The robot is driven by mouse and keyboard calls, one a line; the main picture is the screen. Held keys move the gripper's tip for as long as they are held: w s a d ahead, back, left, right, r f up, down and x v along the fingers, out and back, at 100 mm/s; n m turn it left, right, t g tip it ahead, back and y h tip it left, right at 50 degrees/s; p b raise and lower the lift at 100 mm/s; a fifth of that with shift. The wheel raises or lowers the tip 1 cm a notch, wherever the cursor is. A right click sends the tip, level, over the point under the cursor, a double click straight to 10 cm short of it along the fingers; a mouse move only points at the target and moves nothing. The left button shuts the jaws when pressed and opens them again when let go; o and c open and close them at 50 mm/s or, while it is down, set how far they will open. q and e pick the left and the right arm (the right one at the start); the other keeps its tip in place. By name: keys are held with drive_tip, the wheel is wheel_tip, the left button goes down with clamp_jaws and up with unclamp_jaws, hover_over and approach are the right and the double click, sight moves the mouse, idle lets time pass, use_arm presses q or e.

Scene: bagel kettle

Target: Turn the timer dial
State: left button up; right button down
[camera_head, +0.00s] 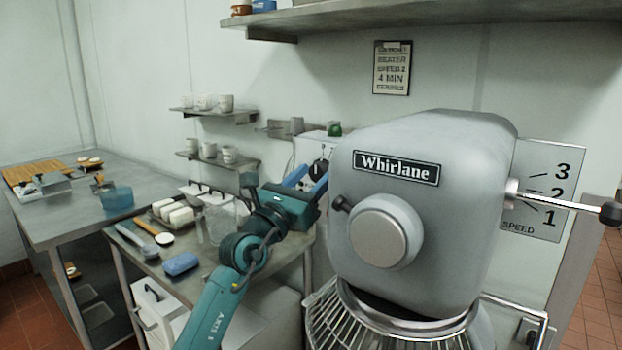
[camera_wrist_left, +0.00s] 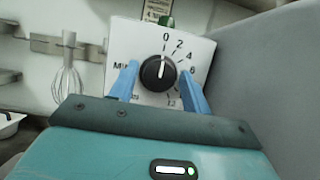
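The timer dial (camera_wrist_left: 158,73) is a black round knob with a white pointer line on a white panel marked with numbers. The pointer is close to the 0 mark. In the head view the dial (camera_head: 319,171) shows partly, beside the mixer head. My left gripper (camera_wrist_left: 163,85) has its two blue fingers on either side of the dial, spread apart. The left finger lies near the dial's left edge and the right finger near its right edge; I cannot tell whether they touch it. In the head view my left gripper (camera_head: 308,180) reaches toward the panel. My right gripper is not in view.
The large grey mixer (camera_head: 430,190) stands close to the right of my left gripper. A green button (camera_wrist_left: 167,21) is above the dial. A whisk (camera_wrist_left: 67,80) hangs to the left. A steel table (camera_head: 185,285) with a blue sponge (camera_head: 181,264) is below my arm.

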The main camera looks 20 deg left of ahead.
use_arm(q)
drive_tip(key=c, duration=0.7)
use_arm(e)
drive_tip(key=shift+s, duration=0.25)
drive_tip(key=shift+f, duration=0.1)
use_arm(q)
drive_tip(key=m+g+h+b, duration=0.1)
drive_tip(key=m+b, duration=0.3)
drive_tip(key=m+g+h+b, duration=0.1)
drive_tip(key=m+h+b, duration=0.1)
drive_tip(key=m+b, duration=0.2)
drive_tip(key=m+g+h+b, duration=0.2)
drive_tip(key=m+b, duration=0.3)
drive_tip(key=shift+a, duration=0.2)
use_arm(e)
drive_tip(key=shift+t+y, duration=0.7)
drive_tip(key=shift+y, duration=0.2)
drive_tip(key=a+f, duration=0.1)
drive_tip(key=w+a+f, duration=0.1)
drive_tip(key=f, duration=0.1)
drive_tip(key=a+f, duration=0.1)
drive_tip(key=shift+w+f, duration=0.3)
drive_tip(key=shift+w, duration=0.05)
use_arm(q)
drive_tip(key=shift+r, duration=0.1)
drive_tip(key=o, duration=1)
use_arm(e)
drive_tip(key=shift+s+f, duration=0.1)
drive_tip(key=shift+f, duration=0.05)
